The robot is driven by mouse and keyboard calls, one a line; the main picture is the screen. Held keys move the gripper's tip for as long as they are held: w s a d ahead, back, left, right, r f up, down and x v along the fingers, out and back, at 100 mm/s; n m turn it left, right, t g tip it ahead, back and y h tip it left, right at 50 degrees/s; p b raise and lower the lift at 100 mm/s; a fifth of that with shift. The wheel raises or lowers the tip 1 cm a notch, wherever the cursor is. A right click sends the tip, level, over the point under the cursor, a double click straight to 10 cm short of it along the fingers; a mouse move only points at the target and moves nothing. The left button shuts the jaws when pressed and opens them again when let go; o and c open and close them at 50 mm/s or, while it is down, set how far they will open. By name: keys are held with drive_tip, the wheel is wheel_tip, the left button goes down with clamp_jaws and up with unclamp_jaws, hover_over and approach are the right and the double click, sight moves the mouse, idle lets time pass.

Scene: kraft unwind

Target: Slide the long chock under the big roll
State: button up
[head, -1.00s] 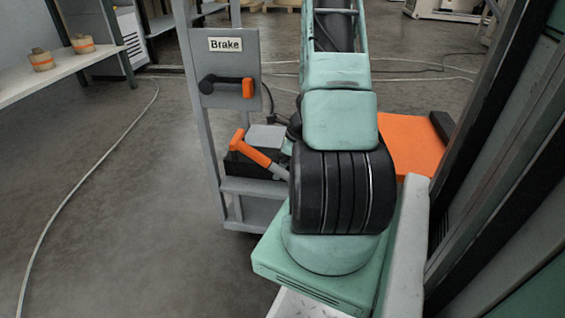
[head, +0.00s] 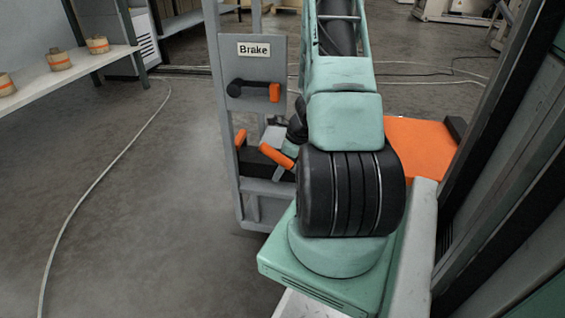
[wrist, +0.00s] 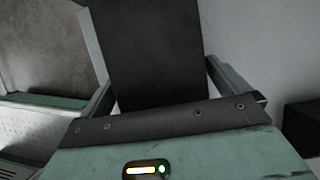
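My gripper (wrist: 160,85) shows in the wrist view with its two fingers wide apart. I see no big roll in either view, and nothing I can name surely as the long chock.
The grey stand (head: 225,150) carries a "Brake" panel (head: 262,70) with an orange-tipped lever (head: 274,92). A white shelf (head: 70,75) with small tan rolls (head: 97,45) is at the left. A cable (head: 115,155) crosses the open floor. Dark posts stand close at right.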

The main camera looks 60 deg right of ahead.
drive_tip(key=p+v, duration=0.9)
drive_tip(key=v, duration=0.8)
drive_tip(key=shift+r+p, duration=0.25)
drive_tip(key=shift+p, duration=0.05)
